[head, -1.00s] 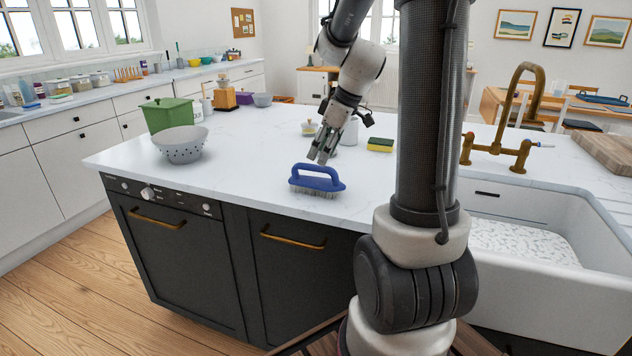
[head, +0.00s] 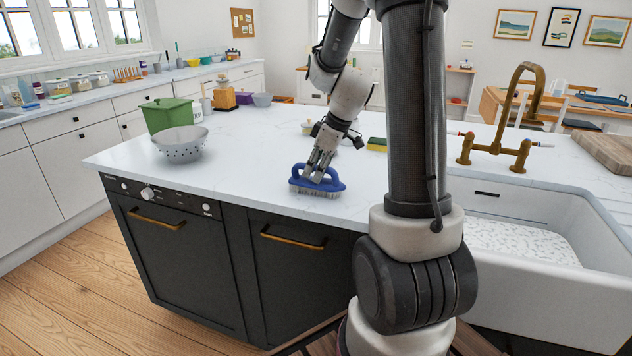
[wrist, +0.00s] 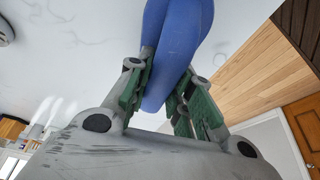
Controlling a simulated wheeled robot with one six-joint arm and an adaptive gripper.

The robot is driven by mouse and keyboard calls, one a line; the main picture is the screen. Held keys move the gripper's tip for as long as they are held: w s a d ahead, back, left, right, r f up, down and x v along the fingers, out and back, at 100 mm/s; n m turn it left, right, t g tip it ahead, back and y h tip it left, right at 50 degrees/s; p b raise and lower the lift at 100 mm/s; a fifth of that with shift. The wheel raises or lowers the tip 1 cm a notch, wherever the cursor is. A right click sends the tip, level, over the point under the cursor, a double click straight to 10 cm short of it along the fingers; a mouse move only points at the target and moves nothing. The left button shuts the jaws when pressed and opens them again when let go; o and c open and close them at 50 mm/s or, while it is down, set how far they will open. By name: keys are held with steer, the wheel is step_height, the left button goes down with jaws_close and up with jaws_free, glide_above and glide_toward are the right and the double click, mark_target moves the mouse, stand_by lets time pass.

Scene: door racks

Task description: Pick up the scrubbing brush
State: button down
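The scrubbing brush (head: 333,185) has a blue looped handle and pale bristles. It stands bristles down on the white island top, close to the front edge. My gripper (head: 316,174) is lowered from above onto the handle, with its fingers around the top bar. In the wrist view, the blue handle (wrist: 178,40) runs between the two green-padded fingers of my gripper (wrist: 162,88). The pads are very close to the handle's sides; I cannot tell whether they press on it. The bristles are hidden in the wrist view.
A grey colander (head: 180,145) and a green container (head: 170,115) stand to the left on the island. A yellow-green sponge (head: 377,144) lies behind the brush. A white sink (head: 530,285) with a brass tap (head: 525,110) is at right. The countertop around the brush is clear.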

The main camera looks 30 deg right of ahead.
steer(key=shift+r, duration=0.1)
step_height(320, 180, up, 10)
steer(key=shift+f, duration=0.1)
stand_by(0.4)
steer(key=c, duration=2.1)
jaws_free()
steer(key=shift+c, duration=0.4)
